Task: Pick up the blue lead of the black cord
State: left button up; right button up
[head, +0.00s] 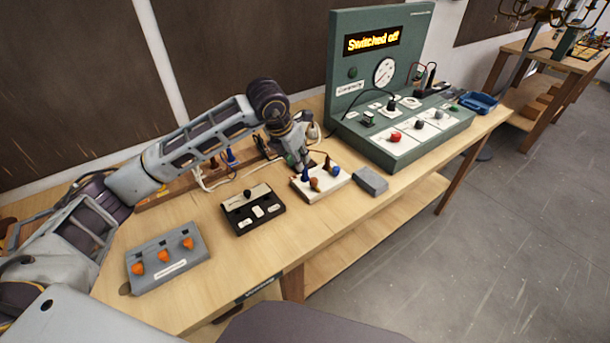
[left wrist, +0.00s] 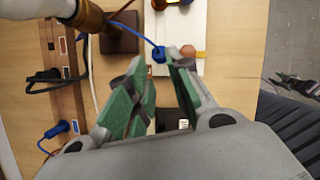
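My left gripper (left wrist: 157,58) is open above the bench, its green-padded fingers apart. A blue plug end (left wrist: 158,54) on a thin blue lead (left wrist: 130,30) shows between the fingertips, at the edge of a white block (left wrist: 188,18); I cannot tell whether the fingers touch it. In the head view, my left gripper (head: 297,163) hangs just behind the white block (head: 325,187), which bears blue and orange-brown pieces. A black cord (left wrist: 62,86) runs by the wooden strip at left; its link to the blue lead is hidden. A dark forked shape (left wrist: 292,84) at right may be my right gripper.
A green test panel (head: 345,60) reads "Switched off". A black switch box (head: 241,222), a grey box with orange knobs (head: 150,280) and a small grey block (head: 370,181) stand nearby. Another blue plug (left wrist: 56,129) sits on the wooden strip (left wrist: 66,110).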

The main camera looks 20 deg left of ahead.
aim_at(305, 169)
pick_arm(q)
jog(key=shift+x, duration=1.55)
jog(key=shift+f, duration=0.1)
jog(key=shift+w+p+x, duration=0.15)
jog(key=shift+p+x, duration=0.1)
jog(key=shift+x, duration=1)
jog(key=shift+w+p+x, duration=0.1)
jog(key=shift+p+x, duration=0.1)
jog(key=shift+x, duration=1.05)
jog(key=shift+c, duration=0.5)
grip_shut()
